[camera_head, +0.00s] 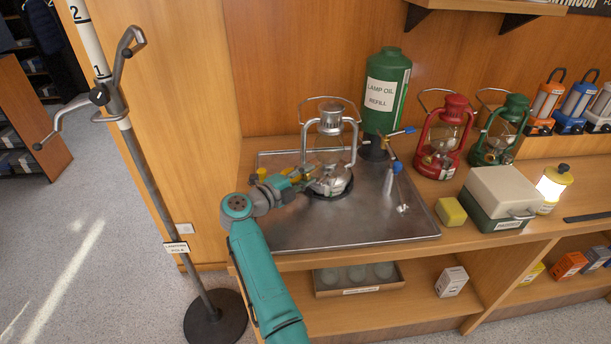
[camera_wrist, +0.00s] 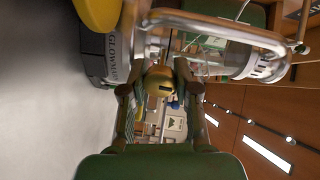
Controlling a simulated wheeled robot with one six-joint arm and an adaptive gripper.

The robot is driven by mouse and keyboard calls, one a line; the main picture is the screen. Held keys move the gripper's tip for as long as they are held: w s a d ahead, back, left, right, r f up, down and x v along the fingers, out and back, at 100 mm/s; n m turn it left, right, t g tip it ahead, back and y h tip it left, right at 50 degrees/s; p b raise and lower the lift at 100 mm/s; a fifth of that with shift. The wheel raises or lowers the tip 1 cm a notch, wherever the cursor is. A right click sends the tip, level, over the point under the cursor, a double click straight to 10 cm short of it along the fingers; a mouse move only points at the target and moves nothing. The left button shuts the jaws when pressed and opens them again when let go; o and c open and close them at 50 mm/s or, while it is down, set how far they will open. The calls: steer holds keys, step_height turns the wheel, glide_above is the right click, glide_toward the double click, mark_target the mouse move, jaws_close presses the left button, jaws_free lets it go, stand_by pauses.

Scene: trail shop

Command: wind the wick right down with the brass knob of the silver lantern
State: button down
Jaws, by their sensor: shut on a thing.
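The silver lantern (camera_head: 331,150) stands upright on the metal tray (camera_head: 285,235). Its brass knob (camera_wrist: 158,84) is a round golden end with a dark mark, between the fingertips in the wrist view. The lantern's silver frame (camera_wrist: 235,62) fills the upper right there. My gripper (camera_head: 308,184) reaches the lantern's base from the left in the head view and hides the knob. The fingers (camera_wrist: 159,88) are shut on the brass knob. The wick's height is too small to tell.
A green lamp oil drum (camera_head: 389,88) stands behind, with a blue-handled tap over the tray. A red lantern (camera_head: 447,138), green lantern (camera_head: 500,130), yellow block (camera_head: 451,212) and cream-and-green box (camera_head: 497,198) stand to the right. A lantern pole (camera_head: 165,190) stands left.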

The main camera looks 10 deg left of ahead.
steer(key=c, duration=0.9)
jaws_free()
steer(key=shift+d+f, duration=0.1)
steer(key=shift+d, duration=0.2)
steer(key=shift+o, duration=0.3)
steer(key=shift+a, duration=0.1)
steer(key=shift+a, duration=0.1)
